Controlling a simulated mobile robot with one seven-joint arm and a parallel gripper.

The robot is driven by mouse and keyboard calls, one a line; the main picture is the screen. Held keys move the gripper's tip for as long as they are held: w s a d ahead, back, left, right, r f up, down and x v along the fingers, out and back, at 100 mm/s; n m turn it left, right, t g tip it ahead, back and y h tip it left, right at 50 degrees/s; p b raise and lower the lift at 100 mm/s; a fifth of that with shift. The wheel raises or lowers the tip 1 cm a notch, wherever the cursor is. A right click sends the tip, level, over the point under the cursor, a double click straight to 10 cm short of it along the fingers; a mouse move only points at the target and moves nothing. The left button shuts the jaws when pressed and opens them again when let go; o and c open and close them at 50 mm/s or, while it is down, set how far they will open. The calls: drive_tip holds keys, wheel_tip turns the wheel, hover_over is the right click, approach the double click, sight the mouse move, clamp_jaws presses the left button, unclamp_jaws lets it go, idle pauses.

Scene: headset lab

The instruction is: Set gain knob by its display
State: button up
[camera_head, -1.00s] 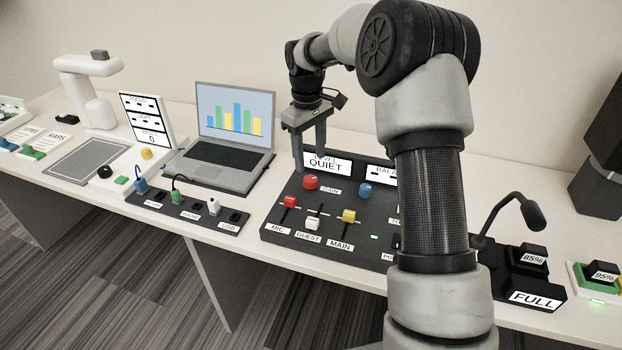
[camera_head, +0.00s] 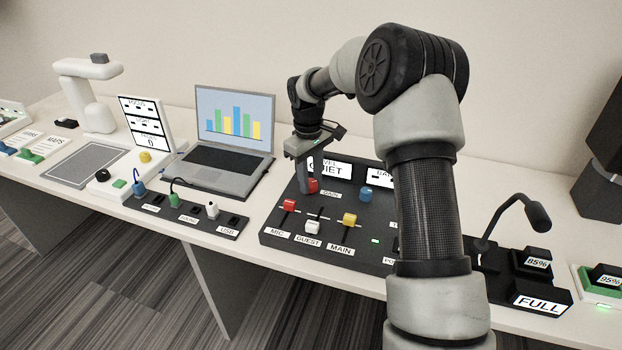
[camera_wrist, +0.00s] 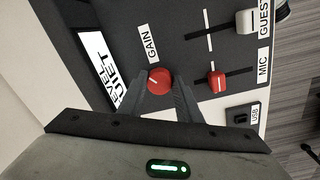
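The red gain knob (camera_wrist: 159,81) sits on the dark mixer panel beside its GAIN label; its pale mark shows in the wrist view. My gripper (camera_wrist: 160,88) is down at the knob, one finger on each side, with no clear gap; it looks shut on it. In the head view my gripper (camera_head: 312,180) partly hides the knob (camera_head: 313,186). The level display (camera_head: 331,168) reads QUIET behind the knob, partly covered by a finger. In the wrist view the display (camera_wrist: 101,72) is cut by the gripper.
A red MIC slider (camera_head: 289,205), a white GUEST slider (camera_head: 312,227) and a yellow MAIN slider (camera_head: 349,220) stand in front of the knob. A blue knob (camera_head: 366,193) is to its right. A laptop (camera_head: 222,170) stands to the left. My arm hides the panel's right part.

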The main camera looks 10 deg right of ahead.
drive_tip(key=shift+a+r+m+p, duration=0.1)
drive_tip(key=shift+r+m+p, duration=0.1)
drive_tip(key=shift+m+p, duration=0.55)
drive_tip(key=shift+c, duration=0.5)
drive_tip(key=shift+f+m, duration=0.2)
drive_tip(key=shift+m, duration=0.65)
drive_tip(key=o, duration=1)
drive_tip(key=shift+o, duration=0.2)
wheel_tip(320, 180, up, 18)
drive_tip(key=p, duration=0.3)
drive_tip(key=shift+s+a+f, duration=0.15)
drive_tip(key=shift+a+f, duration=0.1)
drive_tip(key=shift+a, duration=0.1)
